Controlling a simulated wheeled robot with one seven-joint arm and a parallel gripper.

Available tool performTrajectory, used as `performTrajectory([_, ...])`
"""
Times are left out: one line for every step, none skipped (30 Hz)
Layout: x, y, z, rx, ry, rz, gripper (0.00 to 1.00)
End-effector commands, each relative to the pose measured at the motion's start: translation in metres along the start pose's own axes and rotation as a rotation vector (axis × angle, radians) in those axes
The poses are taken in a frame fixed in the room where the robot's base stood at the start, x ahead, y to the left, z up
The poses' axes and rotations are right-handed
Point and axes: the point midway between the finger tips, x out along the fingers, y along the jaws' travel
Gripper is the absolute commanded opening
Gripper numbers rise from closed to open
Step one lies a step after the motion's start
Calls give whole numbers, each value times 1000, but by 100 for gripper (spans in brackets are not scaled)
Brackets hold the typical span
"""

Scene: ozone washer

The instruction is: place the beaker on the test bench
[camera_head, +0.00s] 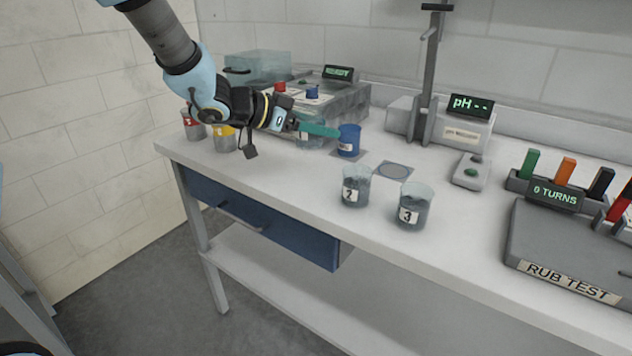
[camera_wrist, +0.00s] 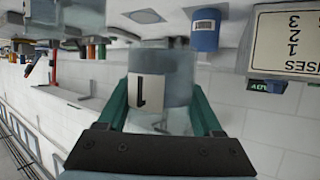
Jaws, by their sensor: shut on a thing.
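My gripper (camera_head: 318,131) has green fingers and is over the back left of the test bench (camera_head: 270,180). In the wrist view my gripper (camera_wrist: 163,98) is shut on a clear beaker (camera_wrist: 178,72) labelled 1, with one finger on each side. In the head view the held beaker is hard to make out against the clear washer box behind the fingers. Beaker 2 (camera_head: 356,187) and beaker 3 (camera_head: 415,207) stand upright on the bench near its front edge, with grey contents. Whether the held beaker touches the bench cannot be told.
A blue cup (camera_head: 348,139) stands just right of my gripper. A grey pad with a circle (camera_head: 393,170) is bare. The washer box (camera_head: 345,102), pH meter (camera_head: 463,133) and rub tester (camera_head: 565,245) take up the back and right. A blue drawer (camera_head: 262,222) hangs below the bench top.

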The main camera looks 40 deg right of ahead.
Motion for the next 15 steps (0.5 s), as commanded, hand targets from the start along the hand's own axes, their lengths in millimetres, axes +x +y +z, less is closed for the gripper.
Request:
performTrajectory([0, 0, -1, 1, 1, 0, 0])
performTrajectory([0, 0, -1, 0, 1, 0, 0])
performTrajectory([0, 0, -1, 0, 1, -1, 0])
performTrajectory([0, 0, -1, 0, 1, -1, 0])
performTrajectory([0, 0, -1, 0, 1, -1, 0])
performTrajectory([0, 0, 0, 0, 1, -1, 0])
performTrajectory([0, 0, 1, 0, 1, -1, 0])
performTrajectory([1, 0, 3, 0, 1, 0, 0])
performTrajectory([3, 0, 7, -2, 0, 1, 0])
performTrajectory([5, 0, 11, -4, 0, 0, 0])
performTrajectory([7, 0, 16, -4, 0, 0, 0])
performTrajectory([10, 0, 24, -5, -1, 1, 0])
performTrajectory([12, 0, 29, -5, -1, 0, 0])
performTrajectory([14, 0, 34, -5, -1, 0, 0])
performTrajectory([16, 0, 39, -4, -1, 0, 0])
